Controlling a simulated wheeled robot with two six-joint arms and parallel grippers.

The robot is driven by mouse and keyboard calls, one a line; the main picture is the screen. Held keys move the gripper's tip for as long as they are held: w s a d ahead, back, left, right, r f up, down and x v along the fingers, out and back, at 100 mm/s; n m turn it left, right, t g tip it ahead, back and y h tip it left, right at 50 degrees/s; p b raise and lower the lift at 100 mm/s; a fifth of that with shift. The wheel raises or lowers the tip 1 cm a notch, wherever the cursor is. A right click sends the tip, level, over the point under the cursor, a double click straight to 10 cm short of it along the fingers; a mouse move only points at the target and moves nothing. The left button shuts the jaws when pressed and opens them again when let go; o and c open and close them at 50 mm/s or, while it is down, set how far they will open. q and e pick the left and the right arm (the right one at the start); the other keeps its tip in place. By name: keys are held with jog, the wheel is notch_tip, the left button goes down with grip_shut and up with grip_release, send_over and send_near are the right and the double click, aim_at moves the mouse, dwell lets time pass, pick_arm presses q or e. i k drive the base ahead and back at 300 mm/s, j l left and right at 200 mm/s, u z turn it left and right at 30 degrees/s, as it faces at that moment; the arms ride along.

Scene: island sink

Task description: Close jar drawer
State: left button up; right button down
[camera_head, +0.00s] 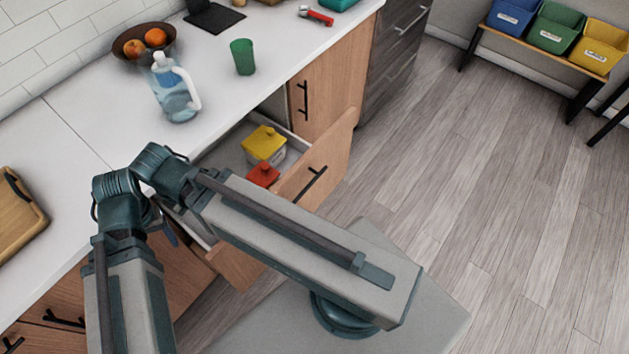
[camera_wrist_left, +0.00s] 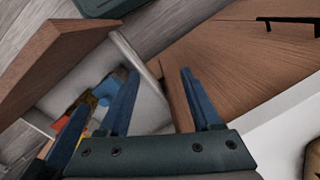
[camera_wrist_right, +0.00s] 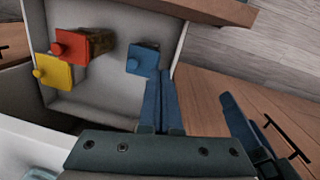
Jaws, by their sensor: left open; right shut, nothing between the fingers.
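The jar drawer stands pulled out of the island, its wooden front (camera_head: 325,165) facing the floor side with a black handle. It holds a yellow-lidded jar (camera_head: 264,143) and a red-lidded jar (camera_head: 262,175); the right wrist view also shows a blue-lidded jar (camera_wrist_right: 143,59). My left gripper (camera_wrist_left: 157,75) is open by the drawer's side wall and the cabinet face. My right gripper (camera_wrist_right: 160,75) is shut and empty over the drawer's side, near the blue-lidded jar, with my left fingers close by. My arms hide part of the drawer in the head view.
The white counter (camera_head: 85,105) above carries a water jug (camera_head: 172,90), a green cup (camera_head: 243,57), a fruit bowl (camera_head: 135,45) and a wooden board (camera_head: 18,210). Coloured bins (camera_head: 555,27) stand on a far bench. The floor on the right is clear.

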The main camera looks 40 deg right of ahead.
aim_at(309, 173)
jog(key=k+j+u, duration=0.25)
jog(key=j+u, duration=0.3)
jog(key=k+j+z, duration=0.15)
jog(key=j+z, duration=0.15)
jog(key=z, duration=0.15)
jog(key=k+j+z, duration=0.25)
jog(key=z, duration=0.25)
jog(key=i+l, duration=0.2)
jog(key=i, duration=0.25)
